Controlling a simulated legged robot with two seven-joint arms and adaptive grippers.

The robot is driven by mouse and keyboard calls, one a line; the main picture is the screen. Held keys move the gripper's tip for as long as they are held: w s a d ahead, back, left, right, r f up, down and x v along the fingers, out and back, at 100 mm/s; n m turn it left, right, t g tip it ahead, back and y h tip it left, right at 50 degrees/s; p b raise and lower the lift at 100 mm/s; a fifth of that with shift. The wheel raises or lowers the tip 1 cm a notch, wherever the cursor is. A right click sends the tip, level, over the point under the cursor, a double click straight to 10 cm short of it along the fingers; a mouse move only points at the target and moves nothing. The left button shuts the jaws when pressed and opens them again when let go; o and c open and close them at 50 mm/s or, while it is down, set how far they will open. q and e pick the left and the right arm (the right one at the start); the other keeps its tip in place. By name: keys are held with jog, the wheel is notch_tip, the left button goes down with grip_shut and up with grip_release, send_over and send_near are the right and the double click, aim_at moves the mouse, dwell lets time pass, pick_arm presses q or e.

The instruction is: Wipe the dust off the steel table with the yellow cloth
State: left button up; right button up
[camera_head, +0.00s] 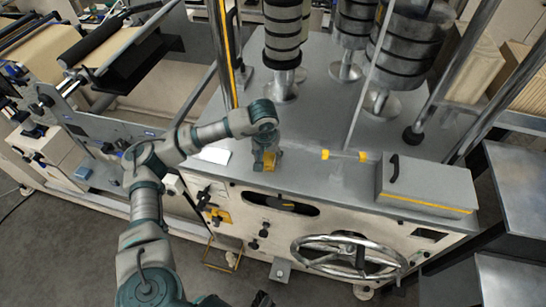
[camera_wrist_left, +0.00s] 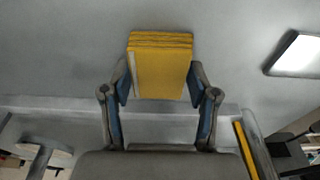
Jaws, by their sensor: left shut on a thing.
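My left gripper (camera_head: 266,163) is shut on the yellow cloth (camera_head: 269,158), near the front edge of the steel table (camera_head: 312,125). In the left wrist view the cloth (camera_wrist_left: 160,68) is a thick folded block with a pale strip on one side. It sits between the two fingers of my left gripper (camera_wrist_left: 158,84). The grey tabletop (camera_wrist_left: 60,45) lies beyond it; I cannot tell whether the cloth touches it. I cannot make out the dust clearly. A dark shape at the head view's bottom edge may be my right gripper (camera_head: 262,299).
Dark rollers on steel posts (camera_head: 283,45) stand at the back of the table. A grey box with a handle (camera_head: 427,182) is at the right. A handwheel (camera_head: 347,256) is on the front below. A white sheet (camera_head: 214,154) lies left.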

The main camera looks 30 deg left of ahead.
pick_arm(q)
jog(key=shift+s+a, duration=0.25)
jog(key=shift+a, duration=1)
pick_arm(e)
jog(key=shift+a, duration=0.1)
pick_arm(q)
jog(key=shift+r, duration=0.15)
jog(key=shift+r+p, duration=1.8)
jog(key=shift+r, duration=1.1)
pick_arm(e)
jog(key=shift+w+r, duration=0.35)
jog(key=shift+r, duration=0.55)
jog(key=shift+w+r, duration=0.3)
jog(key=shift+r, duration=0.6)
pick_arm(q)
jog(key=shift+r+p, duration=0.95)
jog(key=shift+r, duration=0.65)
jog(key=shift+f, duration=0.1)
pick_arm(e)
jog(key=shift+w+r, duration=0.3)
jog(key=shift+r, duration=0.6)
pick_arm(q)
jog(key=shift+d, duration=0.1)
